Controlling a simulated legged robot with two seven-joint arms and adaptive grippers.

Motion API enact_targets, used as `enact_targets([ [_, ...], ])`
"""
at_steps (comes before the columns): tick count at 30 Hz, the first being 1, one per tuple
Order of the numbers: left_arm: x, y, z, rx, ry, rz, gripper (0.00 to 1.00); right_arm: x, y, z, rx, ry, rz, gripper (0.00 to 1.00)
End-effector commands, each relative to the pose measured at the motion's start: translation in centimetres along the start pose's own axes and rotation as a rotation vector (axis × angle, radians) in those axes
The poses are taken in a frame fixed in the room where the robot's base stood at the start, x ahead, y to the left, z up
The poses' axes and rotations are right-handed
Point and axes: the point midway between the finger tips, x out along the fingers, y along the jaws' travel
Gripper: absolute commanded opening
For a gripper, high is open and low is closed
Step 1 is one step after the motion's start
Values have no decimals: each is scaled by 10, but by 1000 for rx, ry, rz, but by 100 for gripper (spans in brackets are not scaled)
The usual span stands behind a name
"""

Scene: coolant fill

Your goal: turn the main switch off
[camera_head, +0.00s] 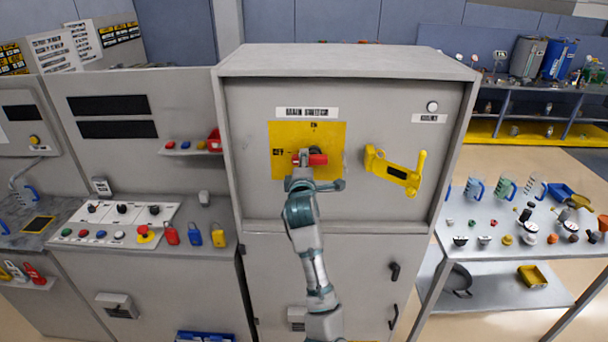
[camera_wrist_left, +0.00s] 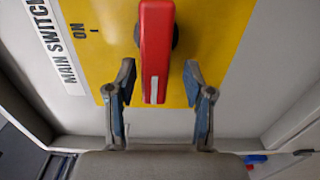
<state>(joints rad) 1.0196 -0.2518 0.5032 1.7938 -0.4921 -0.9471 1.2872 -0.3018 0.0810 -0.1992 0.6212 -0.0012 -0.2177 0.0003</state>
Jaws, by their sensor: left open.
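The main switch has a red handle (camera_head: 317,160) on a yellow plate (camera_head: 331,136) on the grey cabinet front. The handle lies horizontal, with one end toward the "OFF" mark at the plate's left; "ON" is at the top. In the left wrist view the handle (camera_wrist_left: 157,45) has a white stripe on its near end. My left gripper (camera_head: 303,168) is at the handle. Its fingers (camera_wrist_left: 160,80) are open, one on each side of the handle's striped end, with visible gaps. My gripper hides part of the handle in the head view. My right gripper is not in view.
A yellow lever handle (camera_head: 393,172) sticks out right of the plate. A control panel (camera_head: 115,222) with buttons and several padlocks (camera_head: 194,234) is at the left. A table (camera_head: 510,253) with mugs and small parts stands at the right.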

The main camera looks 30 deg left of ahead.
Motion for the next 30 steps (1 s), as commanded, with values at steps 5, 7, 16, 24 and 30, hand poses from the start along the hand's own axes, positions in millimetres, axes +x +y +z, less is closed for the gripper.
enact_targets([
  [5, -40, 0, 1, -3, -2, 1, 52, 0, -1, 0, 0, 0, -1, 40],
  [7, -56, -1, 1, -3, -1, 0, 52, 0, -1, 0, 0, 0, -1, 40],
  [16, -100, -3, 0, 1, 2, -4, 52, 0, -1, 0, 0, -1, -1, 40],
  [24, -106, -3, 0, 0, 1, -4, 52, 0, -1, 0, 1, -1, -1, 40],
  [30, -106, -3, 0, 0, 1, -4, 52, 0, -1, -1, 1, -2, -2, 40],
])
